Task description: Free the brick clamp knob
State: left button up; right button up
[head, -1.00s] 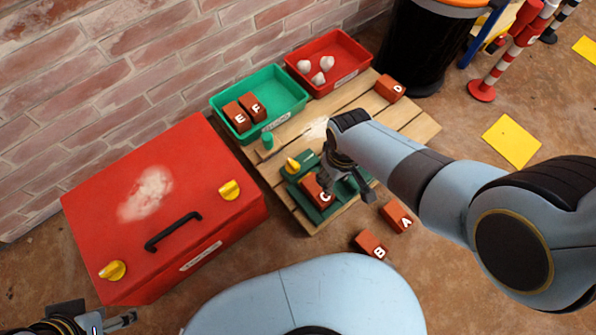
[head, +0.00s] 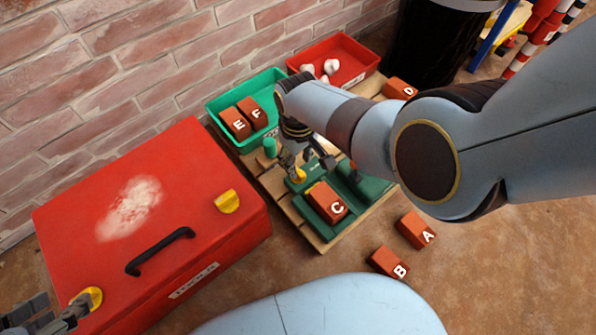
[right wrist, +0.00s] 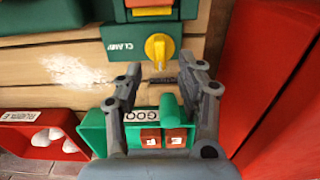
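The yellow clamp knob (head: 299,177) sits on the green clamp (head: 371,188), at the back left of brick C (head: 328,203), which rests in the clamp. In the right wrist view the knob (right wrist: 159,47) stands beside the CLAMP label. My right gripper (head: 297,165) is over the knob; in its wrist view the fingers (right wrist: 157,70) are spread to either side just short of the knob, with nothing between them. My left gripper (head: 78,306) is at the front yellow latch (head: 92,297) of the red box; whether its fingers grip the latch is unclear.
The red box (head: 110,255) stands at left with a black handle. A green tray (head: 275,83) holds bricks E and F; a red tray (head: 352,75) holds white lumps. Brick D (head: 399,88) lies on the pallet. Bricks A (head: 416,230) and B (head: 389,262) lie on the floor.

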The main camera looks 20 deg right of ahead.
aim_at(298, 171)
notch_tip(298, 171, down, 3)
jog(key=shift+s+r+b, duration=0.1)
jog(key=shift+b, duration=0.65)
jog(key=shift+f+b, duration=0.4)
jog(key=shift+f, duration=0.15)
pick_arm(q)
jog(key=f+t, duration=0.3)
jog(key=t, duration=0.1)
jog(key=shift+s+d+f+b, duration=0.2)
jog(key=shift+s+f+b, duration=0.1)
pick_arm(e)
jog(key=shift+f, duration=0.3)
jog(key=shift+c, duration=0.3)
grip_shut()
